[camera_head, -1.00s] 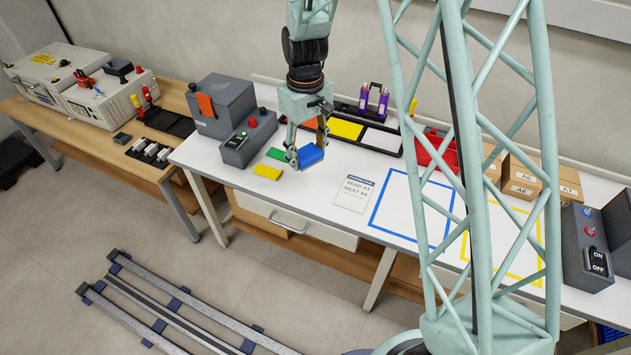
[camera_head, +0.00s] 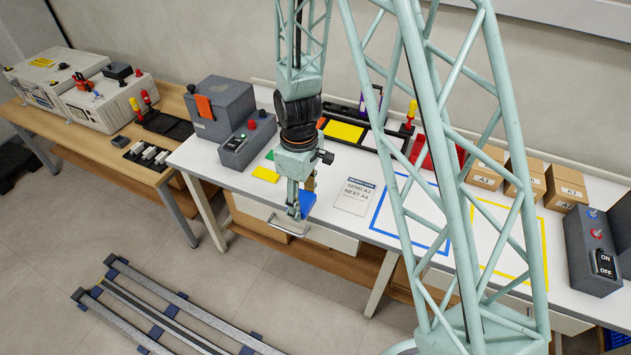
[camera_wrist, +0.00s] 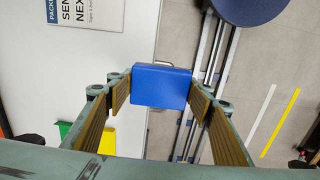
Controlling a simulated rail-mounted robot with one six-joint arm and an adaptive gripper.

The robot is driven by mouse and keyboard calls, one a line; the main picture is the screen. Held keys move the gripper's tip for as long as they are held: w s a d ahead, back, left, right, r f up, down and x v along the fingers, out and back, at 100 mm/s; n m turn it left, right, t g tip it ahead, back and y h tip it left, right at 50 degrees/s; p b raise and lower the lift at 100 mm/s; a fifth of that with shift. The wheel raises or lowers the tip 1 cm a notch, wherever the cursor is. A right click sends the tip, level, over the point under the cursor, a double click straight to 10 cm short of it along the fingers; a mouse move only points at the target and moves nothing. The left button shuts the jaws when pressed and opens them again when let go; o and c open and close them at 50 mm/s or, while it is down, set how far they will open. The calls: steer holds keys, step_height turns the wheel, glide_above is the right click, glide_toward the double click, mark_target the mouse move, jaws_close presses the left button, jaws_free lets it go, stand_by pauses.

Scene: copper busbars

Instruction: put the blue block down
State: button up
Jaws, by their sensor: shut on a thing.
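The blue block (camera_head: 307,202) is held between the fingers of my gripper (camera_head: 296,205), at the front edge of the white table. In the wrist view the blue block (camera_wrist: 161,86) sits between the two tan finger pads of my gripper (camera_wrist: 160,92). The table edge and the floor show behind it. The block appears raised above the table's front edge, though its exact height is hard to tell. Part of it is hidden by a finger in the head view.
A yellow block (camera_head: 265,174) and a partly hidden green block (camera_head: 270,155) lie on the table to the left. A printed card (camera_head: 355,196) lies to the right, beside a blue-outlined square (camera_head: 376,226) and a yellow-outlined one (camera_head: 544,250). Boxes (camera_head: 567,187) stand at the back right.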

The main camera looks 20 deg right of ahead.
steer(key=shift+w+d, duration=0.1)
steer(key=w+d, duration=0.2)
steer(key=w, duration=0.2)
steer(key=w+d+f+b, duration=0.1)
steer(key=w+d, duration=0.2)
steer(key=w, duration=0.2)
steer(key=w+d, duration=0.3)
steer(key=w, duration=0.1)
steer(key=shift+w+f+b, duration=0.25)
steer(key=shift+w+b, duration=0.1)
steer(key=shift+f+b, duration=0.55)
steer(key=shift+f, duration=1.2)
steer(key=shift+f, duration=0.1)
steer(key=o, duration=0.4)
steer(key=shift+f, duration=0.1)
steer(key=o, duration=0.4)
steer(key=shift+o, duration=0.2)
